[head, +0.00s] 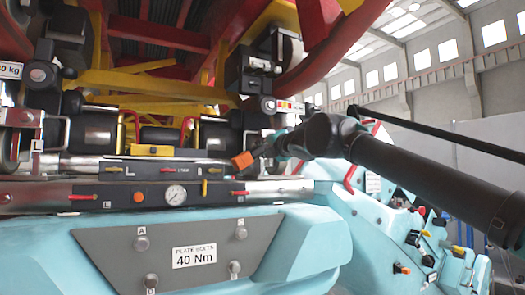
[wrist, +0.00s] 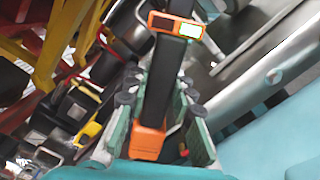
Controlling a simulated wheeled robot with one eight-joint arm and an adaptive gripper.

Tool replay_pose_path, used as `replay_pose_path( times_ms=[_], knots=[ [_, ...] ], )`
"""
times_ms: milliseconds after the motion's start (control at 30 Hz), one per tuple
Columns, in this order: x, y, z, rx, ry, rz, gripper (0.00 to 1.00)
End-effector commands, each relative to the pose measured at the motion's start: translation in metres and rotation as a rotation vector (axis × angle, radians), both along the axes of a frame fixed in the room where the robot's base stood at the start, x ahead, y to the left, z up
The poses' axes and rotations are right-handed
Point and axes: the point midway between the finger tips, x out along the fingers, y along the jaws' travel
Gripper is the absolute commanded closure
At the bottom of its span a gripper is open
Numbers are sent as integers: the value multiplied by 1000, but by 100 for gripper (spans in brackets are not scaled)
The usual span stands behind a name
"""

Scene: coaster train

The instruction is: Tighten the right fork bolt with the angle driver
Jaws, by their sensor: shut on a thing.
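My gripper (head: 277,147) is shut on the angle driver (head: 243,160), a black tool with orange parts, right of the middle in the head view. In the wrist view my gripper (wrist: 158,112) has its pads on both sides of the driver's black body. The driver (wrist: 147,143) has an orange end between the pads and an orange band with a lit display at the top. Its working tip is not clear in either view. I cannot tell for sure which part is the right fork bolt. A round silver head (head: 268,105) shows on the right-hand black unit, above my gripper.
A teal body with a grey panel (head: 190,252) marked "PLATE BOLTS 40 Nm" fills the lower front. A black bar with a gauge (head: 175,195) and handles runs above it. Red and yellow beams (head: 170,82) hang overhead. A teal cart (head: 400,235) stands at right.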

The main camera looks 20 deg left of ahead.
Motion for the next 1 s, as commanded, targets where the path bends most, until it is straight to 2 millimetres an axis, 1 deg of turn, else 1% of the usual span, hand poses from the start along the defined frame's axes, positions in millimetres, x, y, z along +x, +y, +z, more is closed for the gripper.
replay_pose_path(
  times_ms=[267, 633, 1000],
  knots=[
    [6, 8, 1, 1, 0, 1, 100],
    [27, 32, 1, 2, 1, 0, 100],
    [27, 32, 2, 2, 0, 0, 100]
  ],
)
